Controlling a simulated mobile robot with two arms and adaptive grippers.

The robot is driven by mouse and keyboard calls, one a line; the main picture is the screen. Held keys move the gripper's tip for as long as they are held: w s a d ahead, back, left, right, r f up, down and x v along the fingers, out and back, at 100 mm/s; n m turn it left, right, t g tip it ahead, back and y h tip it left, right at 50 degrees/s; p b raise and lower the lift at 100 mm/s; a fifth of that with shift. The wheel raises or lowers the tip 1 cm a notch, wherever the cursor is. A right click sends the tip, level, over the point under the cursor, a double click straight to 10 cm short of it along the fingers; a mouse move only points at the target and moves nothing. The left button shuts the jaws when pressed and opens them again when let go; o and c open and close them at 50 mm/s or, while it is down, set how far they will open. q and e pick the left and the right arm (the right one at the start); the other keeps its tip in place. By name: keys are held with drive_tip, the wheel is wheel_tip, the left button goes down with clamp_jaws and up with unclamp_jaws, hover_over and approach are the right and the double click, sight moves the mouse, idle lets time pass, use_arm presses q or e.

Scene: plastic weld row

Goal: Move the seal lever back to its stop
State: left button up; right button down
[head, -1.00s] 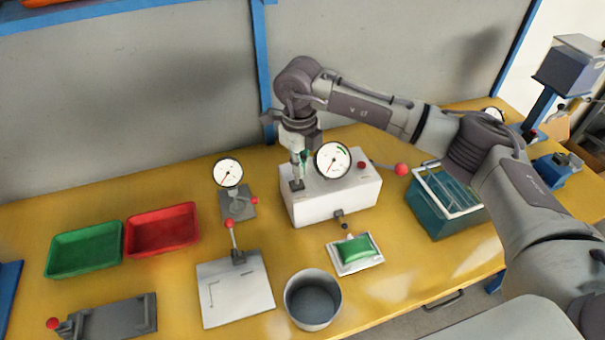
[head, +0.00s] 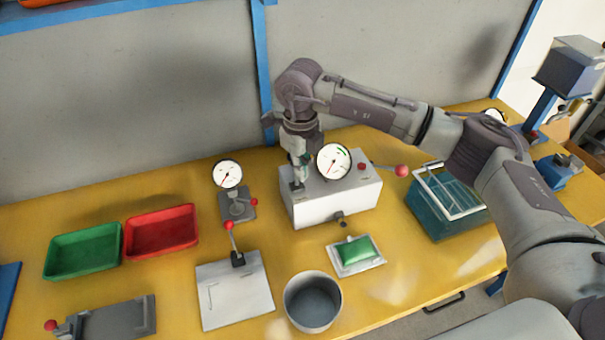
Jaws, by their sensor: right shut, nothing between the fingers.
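A white box-shaped unit (head: 335,203) with a round dial gauge (head: 333,161) stands on the yellow bench. A lever with a red knob (head: 401,170) sticks out at the unit's right side; I cannot tell for sure that it is the seal lever. My right gripper (head: 298,186) points down at the left part of the unit's top, left of the gauge. It is shut and empty, and its tips hide what is right under them. I cannot tell whether they touch the unit. My left gripper is out of view.
A second red-knobbed lever (head: 229,228) stands on a pale plate (head: 236,292). A green packet (head: 357,250), a grey round pot (head: 313,301) and a teal crate (head: 440,222) lie around the unit. A red tray (head: 161,231) and a green tray (head: 83,251) sit left.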

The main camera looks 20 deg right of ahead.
wheel_tip(320, 180, up, 7)
drive_tip(key=p, duration=0.3)
drive_tip(key=shift+f, duration=0.15)
idle(0.5)
